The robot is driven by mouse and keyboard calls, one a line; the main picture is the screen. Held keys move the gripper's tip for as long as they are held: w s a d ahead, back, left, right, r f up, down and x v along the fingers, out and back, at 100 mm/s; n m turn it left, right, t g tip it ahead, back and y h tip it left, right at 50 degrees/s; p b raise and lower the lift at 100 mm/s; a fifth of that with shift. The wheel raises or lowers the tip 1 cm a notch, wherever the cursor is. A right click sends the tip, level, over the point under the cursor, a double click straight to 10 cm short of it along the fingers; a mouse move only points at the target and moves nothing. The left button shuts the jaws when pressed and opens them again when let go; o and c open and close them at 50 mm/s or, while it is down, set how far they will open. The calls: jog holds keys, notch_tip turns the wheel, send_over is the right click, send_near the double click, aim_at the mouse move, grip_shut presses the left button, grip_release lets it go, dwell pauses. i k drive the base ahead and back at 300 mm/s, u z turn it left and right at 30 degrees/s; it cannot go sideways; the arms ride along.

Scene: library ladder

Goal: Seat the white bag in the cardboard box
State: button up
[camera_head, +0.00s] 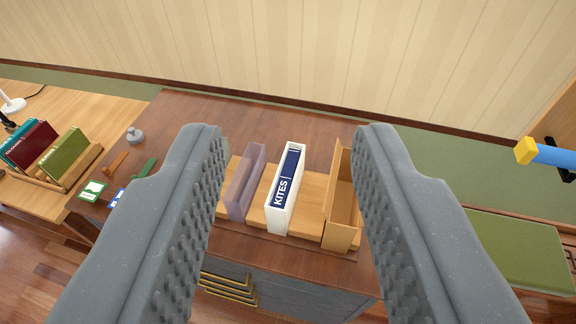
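My gripper (288,140) is open, with its two grey ridged fingers wide apart and nothing between the tips. Beyond and below them, an upright white slipcase-like thing (277,221) holds a dark blue panel lettered KITES. It stands on a light wooden board on the brown desk. I see nothing that is clearly a bag. To its right, a tan open-topped cardboard box (341,236) stands narrow and upright. My right finger hides part of its right side. A small gap lies between the white thing and the box.
A translucent purple holder (243,190) stands just left of the white thing. A grey weight (135,135) and small cards (92,190) lie at the desk's left. A book rack (75,168) stands on the left table. A blue bar (555,155) juts in at right.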

aim_at(341, 227)
jog(key=i, duration=0.15)
jog(key=k, duration=1.3)
jog(key=z, duration=0.5)
jog(key=i, duration=1)
jog(key=z, duration=0.35)
jog(key=i, duration=1.2)
jog(key=u, duration=0.55)
